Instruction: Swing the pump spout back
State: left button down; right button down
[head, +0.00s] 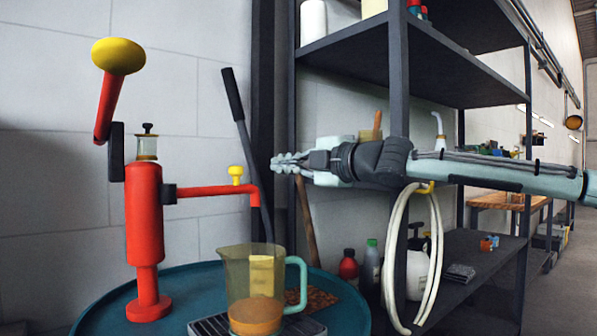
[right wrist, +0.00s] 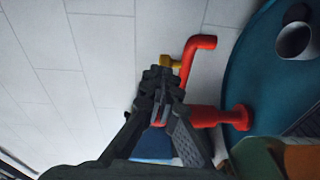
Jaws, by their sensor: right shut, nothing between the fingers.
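The red hand pump (head: 145,215) stands upright on the teal drum top. Its red spout (head: 215,191) reaches right and bends down at its end, above the jug's rim in the head view. A yellow knob (head: 236,173) sits on top of the spout. My right gripper (head: 277,163) is shut and empty, to the right of the spout's end and slightly higher in the picture. In the right wrist view the closed fingers (right wrist: 163,78) appear close to the spout (right wrist: 190,58) and its knob (right wrist: 171,62); contact is unclear. My left gripper is not in view.
A clear jug (head: 238,292) with amber contents stands on a dark grate on the teal drum top (head: 100,318). A dark lever and wooden handle lean behind. The grey shelf rack (head: 398,70) stands behind my right arm, with a pale hose (head: 393,260) hanging there.

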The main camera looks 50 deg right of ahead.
jog(key=shift+s+d, duration=1)
jog(key=shift+s, duration=0.1)
